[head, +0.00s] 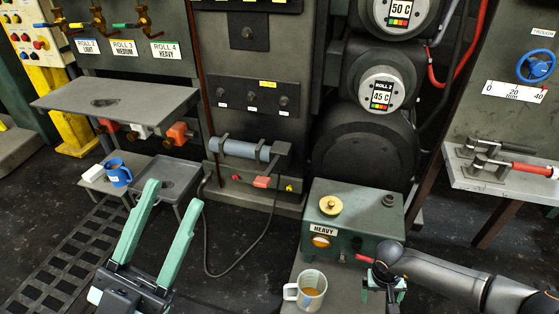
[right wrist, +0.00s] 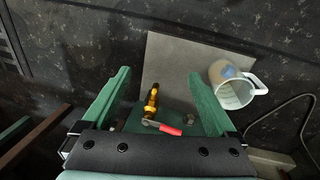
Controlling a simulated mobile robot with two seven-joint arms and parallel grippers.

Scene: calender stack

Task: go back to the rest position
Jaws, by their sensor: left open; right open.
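My left gripper (head: 172,196) is open and empty, its two green fingers pointing up at the lower left of the head view. My right gripper (head: 384,290) is at the lower right, beside the green box marked HEAVY (head: 352,222). In the right wrist view the green fingers (right wrist: 158,76) are spread apart. A brass fitting (right wrist: 151,103) and a red-handled lever (right wrist: 162,128) show between them. I cannot tell whether the fingers touch these.
A measuring mug (head: 311,290) with brown liquid stands on the grey stand near my right gripper; it also shows in the right wrist view (right wrist: 226,92). A cable (head: 235,274) lies on the dark floor. A bench (head: 500,178) is at the right.

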